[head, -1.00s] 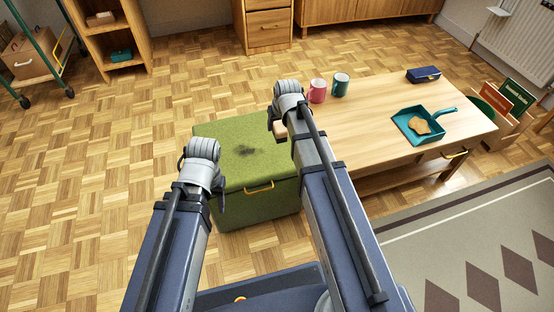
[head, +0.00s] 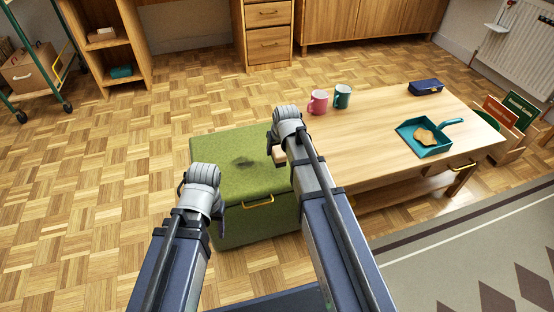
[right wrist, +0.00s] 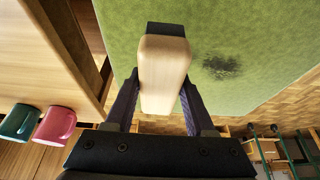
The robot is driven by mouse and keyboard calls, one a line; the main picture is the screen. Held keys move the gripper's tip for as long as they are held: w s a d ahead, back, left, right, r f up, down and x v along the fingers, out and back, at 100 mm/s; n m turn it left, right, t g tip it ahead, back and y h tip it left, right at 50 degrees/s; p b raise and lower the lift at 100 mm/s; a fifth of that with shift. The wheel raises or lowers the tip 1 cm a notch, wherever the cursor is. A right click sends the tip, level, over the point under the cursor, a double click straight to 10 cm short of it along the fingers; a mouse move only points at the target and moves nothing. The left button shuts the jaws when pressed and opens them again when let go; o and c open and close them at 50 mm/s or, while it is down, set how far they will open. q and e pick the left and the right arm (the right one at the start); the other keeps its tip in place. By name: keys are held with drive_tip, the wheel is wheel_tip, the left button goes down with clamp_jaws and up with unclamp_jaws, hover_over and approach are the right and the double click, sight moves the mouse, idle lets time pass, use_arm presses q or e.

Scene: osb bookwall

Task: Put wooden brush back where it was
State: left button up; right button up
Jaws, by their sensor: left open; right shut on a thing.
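My right gripper (head: 277,142) is shut on the wooden brush (head: 279,155). In the right wrist view the brush (right wrist: 165,75) is a pale wooden block with a dark far end, gripped between both fingers. It is over the green lid of a storage box (head: 222,180), near the edge beside the table. I cannot tell whether it touches the lid. A dark smudge (right wrist: 221,67) lies on the lid, to the right of the brush in that view. My left gripper (head: 201,192) is open and empty by the box's left front side; its fingertips are partly hidden.
The wooden table (head: 375,140) stands right of the box. It carries a pink mug (head: 317,102), a teal mug (head: 342,96), a blue case (head: 425,87) and a teal dustpan (head: 412,140) with brown pieces. A rug (head: 470,250) lies in front. Floor at left is clear.

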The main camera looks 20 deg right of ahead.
drive_tip(key=shift+f+b, duration=1.7)
drive_tip(key=shift+f, duration=0.1)
drive_tip(key=shift+f, duration=0.25)
drive_tip(key=o, duration=1.3)
drive_tip(key=shift+r, duration=0.1)
drive_tip(key=shift+r, duration=0.15)
drive_tip(key=p+v, duration=1.1)
drive_tip(key=v, duration=0.1)
drive_tip(key=shift+r, duration=0.1)
drive_tip(key=s+a+n+g, duration=0.1)
drive_tip(key=s+a, duration=0.3)
drive_tip(key=s, duration=0.2)
drive_tip(key=s+a+f+n+g+h, duration=0.1)
drive_tip(key=s+a+g, duration=0.1)
drive_tip(key=s+a, duration=0.3)
drive_tip(key=s+a+n+g, duration=0.1)
drive_tip(key=s+a, duration=0.3)
drive_tip(key=s, duration=0.4)
drive_tip(key=shift+s+a+f+n+g+h, duration=0.2)
drive_tip(key=shift+f+n+g+h, duration=0.1)
drive_tip(key=shift+g, duration=0.1)
